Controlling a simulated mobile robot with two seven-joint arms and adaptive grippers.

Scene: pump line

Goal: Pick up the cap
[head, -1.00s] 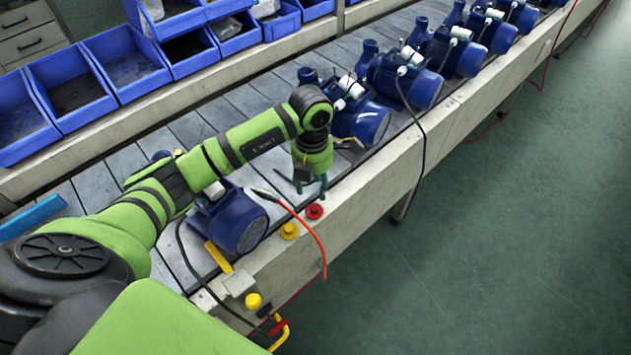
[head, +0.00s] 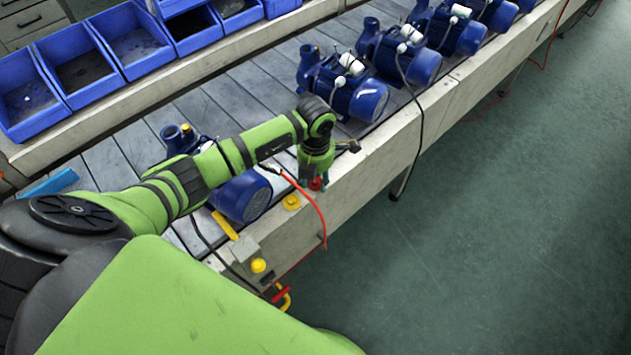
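A red cap (head: 316,184) sits on the front ledge of the pump line, partly hidden by my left gripper (head: 314,182). A yellow cap (head: 291,202) lies on the same ledge just left of the red one, clear of the gripper. My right gripper is not in view.
A blue pump (head: 242,197) stands behind the ledge, with more pumps (head: 345,88) along the slatted line. An orange-red cable (head: 317,215) hangs over the edge near the gripper. A box with a yellow button (head: 257,265) is at the lower left. Blue bins (head: 88,80) stand at the back.

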